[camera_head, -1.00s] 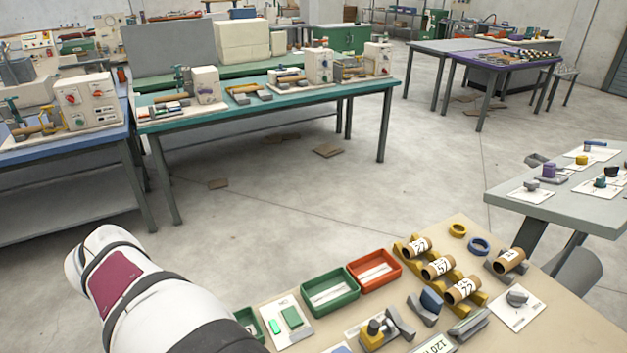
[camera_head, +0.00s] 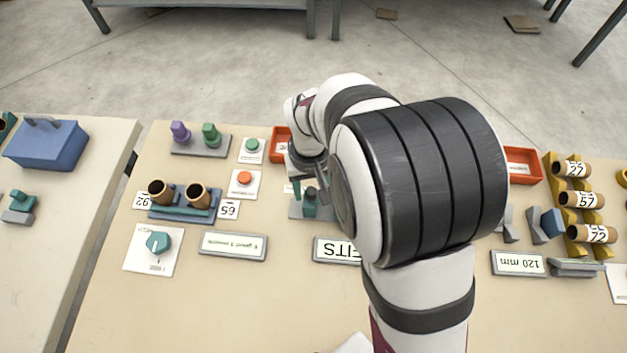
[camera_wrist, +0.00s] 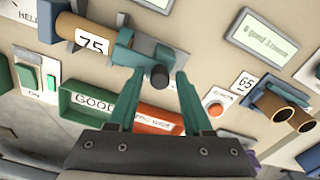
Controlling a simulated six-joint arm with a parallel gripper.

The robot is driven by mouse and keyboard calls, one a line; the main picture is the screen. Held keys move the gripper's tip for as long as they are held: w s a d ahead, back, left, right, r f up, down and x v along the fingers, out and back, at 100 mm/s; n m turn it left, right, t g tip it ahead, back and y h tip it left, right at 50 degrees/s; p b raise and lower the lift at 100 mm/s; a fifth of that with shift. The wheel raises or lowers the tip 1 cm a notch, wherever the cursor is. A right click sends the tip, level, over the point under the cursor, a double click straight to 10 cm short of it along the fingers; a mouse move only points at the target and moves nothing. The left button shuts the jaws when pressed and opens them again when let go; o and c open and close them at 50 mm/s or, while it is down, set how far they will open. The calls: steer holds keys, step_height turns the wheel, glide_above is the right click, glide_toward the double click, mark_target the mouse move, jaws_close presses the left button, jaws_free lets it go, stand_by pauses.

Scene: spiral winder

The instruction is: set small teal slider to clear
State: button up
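My gripper (camera_wrist: 161,72) is open, its two teal fingers apart on either side of a dark round knob (camera_wrist: 159,78). The knob projects from a teal fixture (camera_wrist: 135,52) holding a cardboard tube labelled 75. I cannot tell whether the fingers touch the knob. In the head view my gripper (camera_head: 306,180) is over a teal piece on a grey base (camera_head: 310,205), partly hidden by my arm. Another small teal piece (camera_head: 21,202) sits on a grey base on the left table. No label reading "clear" is legible, and I cannot tell which teal part is the slider.
A teal dial (camera_head: 157,242) is on a white plate at front left. An orange button (camera_head: 244,179), a green button (camera_head: 252,145) and a green tray (camera_wrist: 85,105) are nearby. Tan table shows at the front.

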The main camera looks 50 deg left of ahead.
jaws_close()
stand_by(1.2)
